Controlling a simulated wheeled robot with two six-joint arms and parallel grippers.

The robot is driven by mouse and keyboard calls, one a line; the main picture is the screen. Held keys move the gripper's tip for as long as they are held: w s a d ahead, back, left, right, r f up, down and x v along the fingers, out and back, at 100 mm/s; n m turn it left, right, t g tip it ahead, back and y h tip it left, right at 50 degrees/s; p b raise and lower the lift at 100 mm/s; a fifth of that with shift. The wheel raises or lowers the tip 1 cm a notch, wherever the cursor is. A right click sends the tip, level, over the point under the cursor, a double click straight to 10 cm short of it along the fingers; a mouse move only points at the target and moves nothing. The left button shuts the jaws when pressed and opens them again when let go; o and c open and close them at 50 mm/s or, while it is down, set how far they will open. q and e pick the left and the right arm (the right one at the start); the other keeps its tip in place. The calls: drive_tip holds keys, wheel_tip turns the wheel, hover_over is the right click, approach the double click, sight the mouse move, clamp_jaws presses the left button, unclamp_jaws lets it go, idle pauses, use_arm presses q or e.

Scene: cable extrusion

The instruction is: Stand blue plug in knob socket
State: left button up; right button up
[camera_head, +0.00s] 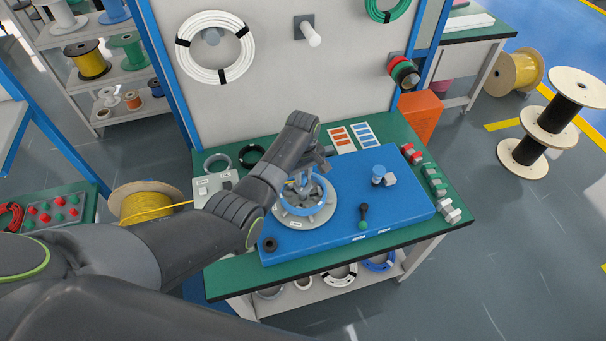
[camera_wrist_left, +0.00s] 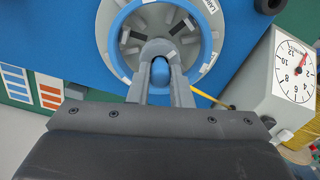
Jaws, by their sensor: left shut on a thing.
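My left gripper (camera_head: 304,178) reaches over the blue board from the left and is shut. In the left wrist view its fingertips (camera_wrist_left: 160,85) close around a small blue plug (camera_wrist_left: 161,71), largely hidden between them. Below is a round grey spoked holder (camera_head: 299,221) with a blue ring (camera_wrist_left: 208,38); I cannot tell whether the plug touches it. A small blue knob (camera_head: 378,170) stands on the board right of the holder, beside a light grey block (camera_head: 390,180). Which part is the knob socket is not clear. My right gripper is not in view.
The blue board (camera_head: 405,208) lies on a green-topped bench (camera_head: 240,261). A dark lever with a green end (camera_head: 363,222) stands near its front. A grey dial box (camera_wrist_left: 279,88) is beside the board. Red, green and white pieces (camera_head: 431,173) line the right edge. A yellow cable (camera_head: 160,210) runs from a spool.

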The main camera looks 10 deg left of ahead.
use_arm(q)
drive_tip(key=shift+f, duration=0.4)
idle(0.4)
drive_tip(key=o, duration=0.8)
drive_tip(key=shift+r, duration=0.1)
wheel_tip(320, 180, up, 2)
drive_tip(key=shift+r+p, duration=0.25)
drive_tip(key=shift+p, duration=0.65)
drive_tip(key=shift+r, duration=2.7)
drive_tip(key=shift+s+f, duration=0.1)
drive_tip(key=shift+f, duration=0.05)
